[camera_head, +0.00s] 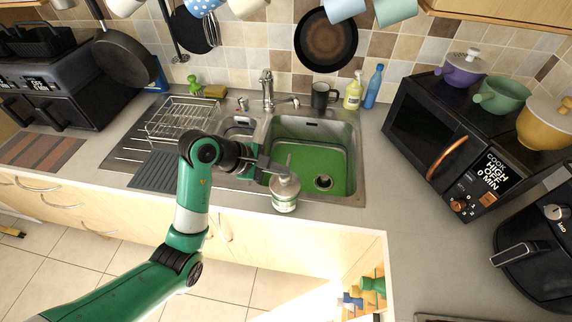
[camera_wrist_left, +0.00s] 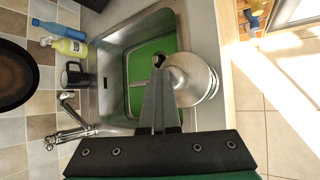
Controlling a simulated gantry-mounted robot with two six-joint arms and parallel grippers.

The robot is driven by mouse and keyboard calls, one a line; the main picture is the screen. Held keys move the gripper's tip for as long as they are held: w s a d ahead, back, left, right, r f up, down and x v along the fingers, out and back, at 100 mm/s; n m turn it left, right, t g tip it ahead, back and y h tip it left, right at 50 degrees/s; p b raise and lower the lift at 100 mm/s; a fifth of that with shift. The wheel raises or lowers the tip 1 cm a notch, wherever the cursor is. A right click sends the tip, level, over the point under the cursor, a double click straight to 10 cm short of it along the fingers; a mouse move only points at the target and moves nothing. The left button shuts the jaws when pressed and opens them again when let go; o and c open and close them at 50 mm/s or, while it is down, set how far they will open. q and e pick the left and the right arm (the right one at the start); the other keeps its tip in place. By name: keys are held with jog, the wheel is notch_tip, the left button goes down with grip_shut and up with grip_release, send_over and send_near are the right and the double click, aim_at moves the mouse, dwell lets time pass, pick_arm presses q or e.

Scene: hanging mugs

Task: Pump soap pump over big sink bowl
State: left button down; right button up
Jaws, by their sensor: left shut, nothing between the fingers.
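The soap pump (camera_head: 284,195) is a pale, see-through bottle with a light top and a label. It appears upright at the front rim of the sink. In the left wrist view, its rounded body (camera_wrist_left: 196,80) is right of my fingers. The big sink bowl (camera_head: 350,140) has a green floor and a round drain; it also shows in the left wrist view (camera_wrist_left: 112,75). My left gripper (camera_head: 275,167) is shut and empty, with its fingertips close to the pump's top. I cannot tell whether they touch it. My right gripper is out of view.
A black mug (camera_head: 322,96), a yellow soap bottle (camera_head: 353,92) and a blue bottle (camera_head: 373,88) stand behind the bowl. A dish rack (camera_head: 180,118) is at the left. A microwave (camera_head: 430,135) stands at the right. The counter between microwave and sink is clear.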

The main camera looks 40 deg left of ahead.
aim_at(280, 177)
pick_arm(q)
jog(key=shift+s+f, duration=0.15)
jog(key=shift+f, duration=0.75)
jog(key=shift+s+r+p, duration=0.1)
jog(key=shift+r+p, duration=0.1)
jog(key=shift+p, duration=0.2)
notch_tip(280, 177, up, 7)
jog(key=p, duration=0.6)
jog(key=shift+d+f, duration=0.1)
jog(key=shift+f, duration=0.2)
